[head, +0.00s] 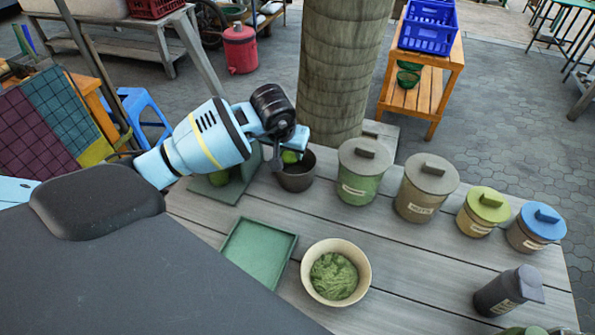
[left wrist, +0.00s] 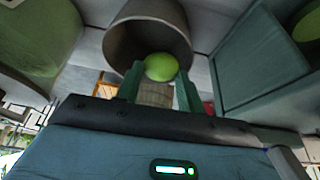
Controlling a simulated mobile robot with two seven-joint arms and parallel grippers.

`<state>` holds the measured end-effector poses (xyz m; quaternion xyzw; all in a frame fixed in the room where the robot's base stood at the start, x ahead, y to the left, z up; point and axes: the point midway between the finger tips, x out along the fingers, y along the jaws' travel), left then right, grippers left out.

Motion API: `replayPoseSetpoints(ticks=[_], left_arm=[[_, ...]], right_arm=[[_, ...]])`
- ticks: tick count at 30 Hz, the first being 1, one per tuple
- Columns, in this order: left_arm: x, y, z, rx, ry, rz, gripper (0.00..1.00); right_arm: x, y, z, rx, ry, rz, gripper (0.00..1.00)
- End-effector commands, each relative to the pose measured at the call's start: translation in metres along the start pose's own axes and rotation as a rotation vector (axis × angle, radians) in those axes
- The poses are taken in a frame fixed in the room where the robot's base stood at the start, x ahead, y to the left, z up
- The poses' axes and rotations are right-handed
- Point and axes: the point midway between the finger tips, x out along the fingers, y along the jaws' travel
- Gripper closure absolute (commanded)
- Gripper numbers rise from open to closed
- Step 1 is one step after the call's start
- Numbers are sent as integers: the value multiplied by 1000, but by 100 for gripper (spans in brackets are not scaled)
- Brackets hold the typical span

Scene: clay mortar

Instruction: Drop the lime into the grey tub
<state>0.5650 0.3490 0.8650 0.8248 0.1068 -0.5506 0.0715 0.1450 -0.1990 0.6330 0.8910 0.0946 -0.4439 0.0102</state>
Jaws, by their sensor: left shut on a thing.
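The lime (head: 290,157) is bright green and sits between the fingers of my left gripper (head: 288,148), which is shut on it. The lime also shows in the left wrist view (left wrist: 160,67), with a finger on each side. The grey tub (head: 296,182) is a small dark open pot on the table, right by the fingers. In the left wrist view the tub's rim and inside (left wrist: 148,32) lie just beyond the lime. The lime appears at the tub's opening; its exact height over the rim is hard to tell. My right gripper is not in view.
A green tray (head: 258,252) and a cream bowl (head: 362,262) of green paste are nearer.

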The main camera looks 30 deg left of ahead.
Motion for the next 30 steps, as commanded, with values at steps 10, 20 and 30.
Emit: replayPoseSetpoints(ticks=[10,20,30], left_arm=[[-1,0,0,0,1,0,37],[-12,-1,-2,1,3,-1,37],[-64,0,-2,1,5,0,37]], right_arm=[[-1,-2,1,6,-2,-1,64],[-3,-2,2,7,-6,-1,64],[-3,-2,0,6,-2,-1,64]])
